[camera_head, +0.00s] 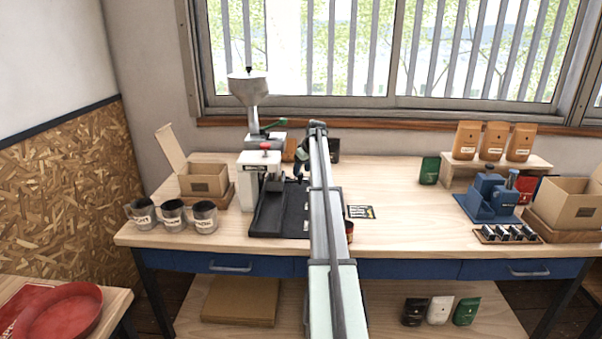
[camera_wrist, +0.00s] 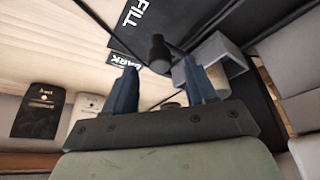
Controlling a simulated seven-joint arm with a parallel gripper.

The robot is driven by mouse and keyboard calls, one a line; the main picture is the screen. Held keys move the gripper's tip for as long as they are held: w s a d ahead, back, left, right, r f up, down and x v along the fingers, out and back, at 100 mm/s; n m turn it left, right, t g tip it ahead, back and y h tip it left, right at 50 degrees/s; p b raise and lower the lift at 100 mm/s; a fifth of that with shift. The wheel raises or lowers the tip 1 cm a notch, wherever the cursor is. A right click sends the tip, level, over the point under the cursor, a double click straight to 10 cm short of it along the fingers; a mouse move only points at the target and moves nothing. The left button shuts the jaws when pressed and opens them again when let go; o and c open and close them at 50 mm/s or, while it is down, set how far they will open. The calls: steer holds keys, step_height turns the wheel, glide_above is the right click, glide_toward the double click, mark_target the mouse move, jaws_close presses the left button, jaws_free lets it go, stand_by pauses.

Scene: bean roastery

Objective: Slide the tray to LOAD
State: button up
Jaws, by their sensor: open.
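A dark tray-like fixture (camera_head: 268,212) with a raised wall lies on the bench in front of the hopper machine; my arm covers its right side. My gripper (camera_head: 299,174) is low over its back part, partly hidden by my arm. In the wrist view, my gripper (camera_wrist: 159,66) has its two blue fingers apart, with a black knob (camera_wrist: 160,48) between or just beyond the tips. Contact cannot be told. A grey open-topped part (camera_wrist: 222,58), perhaps the tray, is beside the right finger. Labels reading FILL (camera_wrist: 138,14) and DARK (camera_wrist: 122,61) show; no LOAD label is readable.
The hopper machine (camera_head: 249,88) stands close behind and left. Several metal cups (camera_head: 173,215) and an open carton (camera_head: 203,180) are at left. A small card (camera_head: 361,212) lies right of my arm. The bench (camera_head: 415,225) is mostly clear before the blue device (camera_head: 489,197).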

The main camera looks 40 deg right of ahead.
steer(key=shift+x, duration=1.05)
jaws_close()
